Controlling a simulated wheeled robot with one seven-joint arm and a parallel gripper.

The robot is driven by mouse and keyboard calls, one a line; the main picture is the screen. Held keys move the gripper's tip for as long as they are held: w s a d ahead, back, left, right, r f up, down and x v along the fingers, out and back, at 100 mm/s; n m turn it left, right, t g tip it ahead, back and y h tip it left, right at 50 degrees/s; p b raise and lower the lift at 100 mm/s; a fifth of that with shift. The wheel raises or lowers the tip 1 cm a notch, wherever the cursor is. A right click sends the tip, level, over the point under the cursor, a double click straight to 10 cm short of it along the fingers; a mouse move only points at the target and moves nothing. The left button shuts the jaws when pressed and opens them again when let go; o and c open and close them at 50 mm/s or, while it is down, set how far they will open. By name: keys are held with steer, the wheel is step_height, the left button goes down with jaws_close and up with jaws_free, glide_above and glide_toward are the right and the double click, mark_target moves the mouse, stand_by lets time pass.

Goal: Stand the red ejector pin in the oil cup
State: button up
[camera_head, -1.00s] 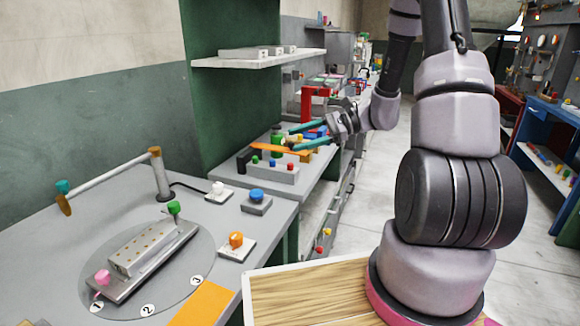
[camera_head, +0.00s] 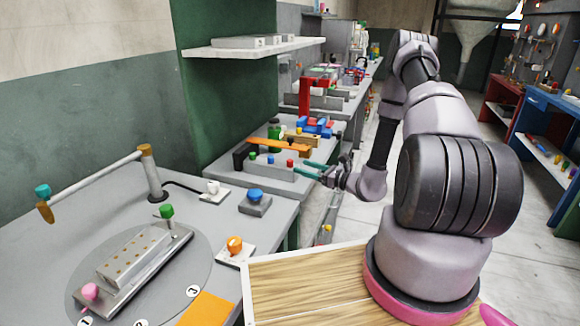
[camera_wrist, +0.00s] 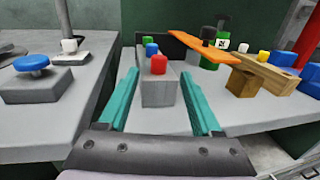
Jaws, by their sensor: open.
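The red ejector pin (camera_head: 290,162) stands at the near end of a grey block (camera_head: 270,172), in a row with a blue pin (camera_head: 271,159) and a green pin (camera_head: 252,155). In the wrist view the red pin's head (camera_wrist: 158,64) is ahead, between the lines of my teal fingers. My gripper (camera_head: 302,168) is open and empty, with its fingers spread toward the near end of the block; it also shows in the wrist view (camera_wrist: 158,76). A dark green labelled container (camera_wrist: 221,43) stands behind the orange bar. I cannot tell which thing is the oil cup.
An orange bar (camera_head: 278,145) lies behind the block, beside a wooden piece (camera_wrist: 262,72) and blue parts (camera_head: 316,127). A red press frame (camera_head: 318,92) stands farther back. The near bench carries a turntable (camera_head: 190,262) and a blue button (camera_head: 255,195).

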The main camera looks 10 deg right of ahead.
mark_target(293, 165)
steer(key=x, duration=0.6)
steer(key=shift+w+a+f, duration=0.15)
steer(key=shift+a+f, duration=0.05)
steer(key=shift+a, duration=0.05)
steer(key=shift+c, duration=0.3)
jaws_close()
